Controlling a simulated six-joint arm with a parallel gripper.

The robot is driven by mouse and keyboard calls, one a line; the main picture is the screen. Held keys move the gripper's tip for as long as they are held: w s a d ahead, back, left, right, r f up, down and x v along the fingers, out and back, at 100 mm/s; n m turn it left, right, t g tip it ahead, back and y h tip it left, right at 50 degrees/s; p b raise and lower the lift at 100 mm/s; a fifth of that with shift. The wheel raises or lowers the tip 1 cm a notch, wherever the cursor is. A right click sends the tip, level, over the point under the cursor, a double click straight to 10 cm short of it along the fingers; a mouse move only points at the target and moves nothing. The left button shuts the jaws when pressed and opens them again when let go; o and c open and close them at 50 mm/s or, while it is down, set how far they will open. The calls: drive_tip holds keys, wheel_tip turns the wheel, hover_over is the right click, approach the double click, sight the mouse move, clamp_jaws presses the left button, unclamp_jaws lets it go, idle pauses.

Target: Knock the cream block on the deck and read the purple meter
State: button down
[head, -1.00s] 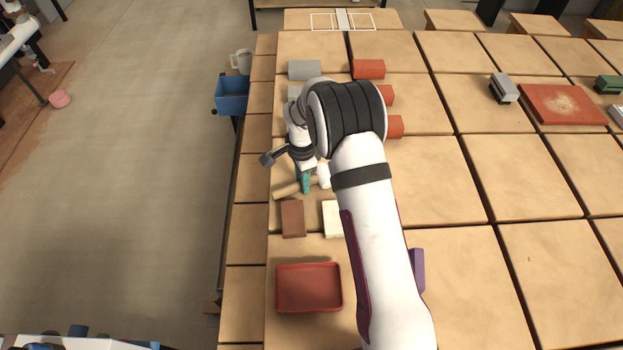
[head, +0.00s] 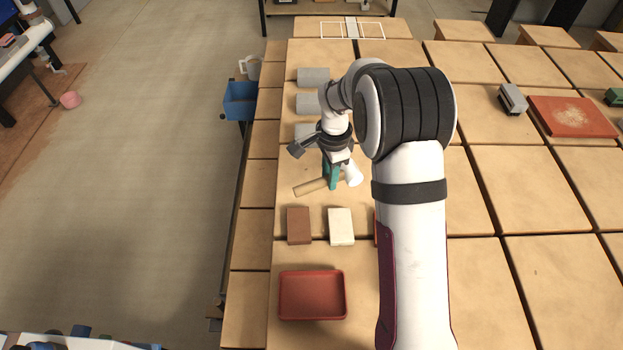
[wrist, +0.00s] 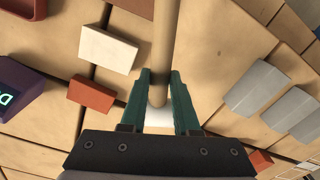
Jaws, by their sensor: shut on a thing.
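My gripper (head: 332,174) is shut on a mallet with a wooden handle (head: 311,186) and a white head (head: 353,174). In the wrist view, the teal fingers (wrist: 160,88) close around the handle (wrist: 167,40) near the white head. I cannot tell how high the mallet is above the deck. The cream block (head: 341,227) lies on the deck nearer the camera than the mallet, apart from it; it also shows in the wrist view (wrist: 108,48). The purple meter (wrist: 15,88) is at the wrist view's left edge, its display partly cut off. My arm hides it in the head view.
A brown block (head: 299,226) lies left of the cream block and a red one (wrist: 92,95) on its other side. A red tray (head: 312,295) is in front. Grey blocks (head: 314,77) stand behind. A blue bin (head: 240,101) is beyond the deck's left edge.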

drive_tip(key=s+d+r, duration=0.2)
drive_tip(key=d+r, duration=0.2)
drive_tip(key=d, duration=0.2)
drive_tip(key=s+a+n+g+y, duration=0.2)
drive_tip(key=s+a+n+g, duration=0.3)
drive_tip(key=s, duration=0.5)
drive_tip(key=shift+n+t, duration=0.5)
drive_tip(key=shift+t, duration=0.1)
drive_tip(key=shift+w+a+f, duration=0.1)
drive_tip(key=shift+a+f, duration=0.1)
drive_tip(key=shift+f, duration=0.8)
drive_tip(key=shift+w+a+f, duration=0.1)
drive_tip(key=shift+a+f, duration=0.05)
drive_tip(key=shift+f, duration=0.85)
drive_tip(key=shift+w+a+f, duration=0.1)
drive_tip(key=shift+a+f, duration=0.1)
drive_tip(key=shift+f, duration=0.8)
drive_tip(key=shift+f, duration=0.4)
drive_tip(key=shift+r, duration=0.15)
wheel_tip(320, 180, up, 7)
